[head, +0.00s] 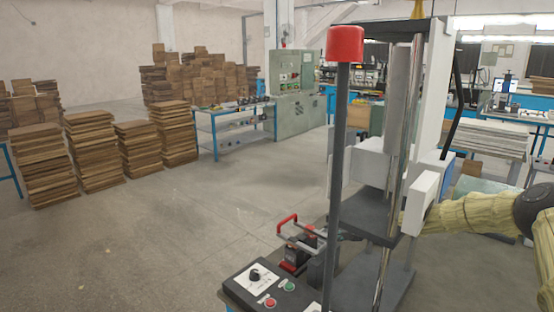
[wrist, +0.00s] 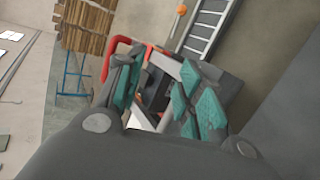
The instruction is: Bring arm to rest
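My arm enters the head view from the right, in a pale yellow cover with a dark round joint, and passes behind the upright machine (head: 365,215). I see nothing held; grey and red machine parts show beyond the gap. A red handle (wrist: 110,60) shows just past the left finger, and I cannot tell whether they touch. A red handle also shows low in the head view (head: 288,225).
The machine has a red-capped post (head: 345,45) and a control box (head: 265,285) with red and green buttons. Stacks of wooden boards (head: 90,150) stand at the left, near a blue-framed bench (head: 235,125). The floor at left and centre is clear.

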